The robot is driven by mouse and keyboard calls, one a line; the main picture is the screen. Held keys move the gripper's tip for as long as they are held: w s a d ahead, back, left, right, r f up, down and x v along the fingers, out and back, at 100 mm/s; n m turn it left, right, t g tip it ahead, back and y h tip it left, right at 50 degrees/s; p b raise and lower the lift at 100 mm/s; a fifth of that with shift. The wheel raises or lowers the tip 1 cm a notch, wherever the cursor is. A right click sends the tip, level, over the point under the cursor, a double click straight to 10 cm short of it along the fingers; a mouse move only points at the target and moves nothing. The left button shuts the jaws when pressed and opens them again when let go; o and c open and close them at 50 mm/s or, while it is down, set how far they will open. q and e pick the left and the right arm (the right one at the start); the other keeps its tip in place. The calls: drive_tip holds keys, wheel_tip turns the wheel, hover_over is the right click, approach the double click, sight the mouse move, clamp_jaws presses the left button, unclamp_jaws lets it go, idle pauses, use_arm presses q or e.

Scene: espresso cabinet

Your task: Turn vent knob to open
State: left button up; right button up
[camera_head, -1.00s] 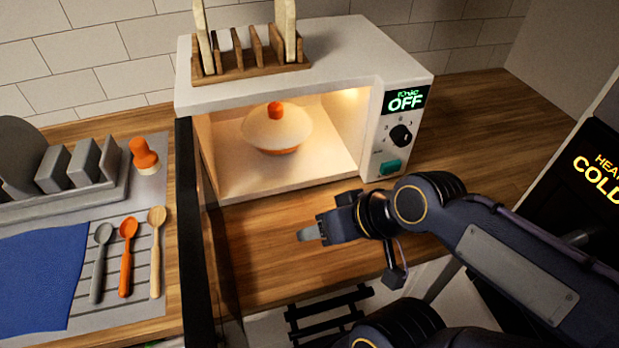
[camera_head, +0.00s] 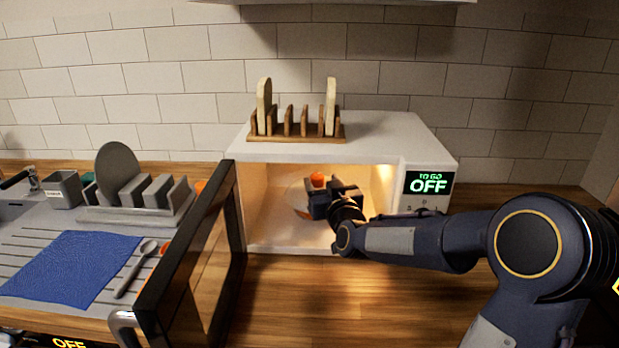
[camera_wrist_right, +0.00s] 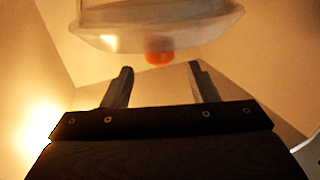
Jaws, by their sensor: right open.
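The orange knob (camera_head: 317,179) sits on top of the pale domed lid (camera_head: 294,194) of a dish inside the open microwave (camera_head: 380,130). My right gripper (camera_head: 320,200) reaches into the microwave and hides much of the dish. In the right wrist view the knob (camera_wrist_right: 159,58) and the translucent lid (camera_wrist_right: 150,22) lie just past the tips of my right gripper (camera_wrist_right: 160,70). Its two fingers are apart with nothing between them. The knob lines up with the gap between the fingers. Whether the knob is turned open or closed cannot be told. My left gripper is out of view.
The microwave door (camera_head: 190,265) stands open on the left. A wooden rack (camera_head: 296,137) stands on the microwave, whose display (camera_head: 429,183) reads OFF. A blue cloth (camera_head: 72,268) and a grey dish rack (camera_head: 135,213) lie left. The counter (camera_head: 320,300) in front is clear.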

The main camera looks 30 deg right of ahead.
sight(315, 172)
drive_tip(key=p+x, duration=0.1)
drive_tip(key=x, duration=0.5)
drive_tip(key=shift+w+d, duration=0.1)
drive_tip(key=shift+w, duration=0.25)
drive_tip(key=c, duration=1)
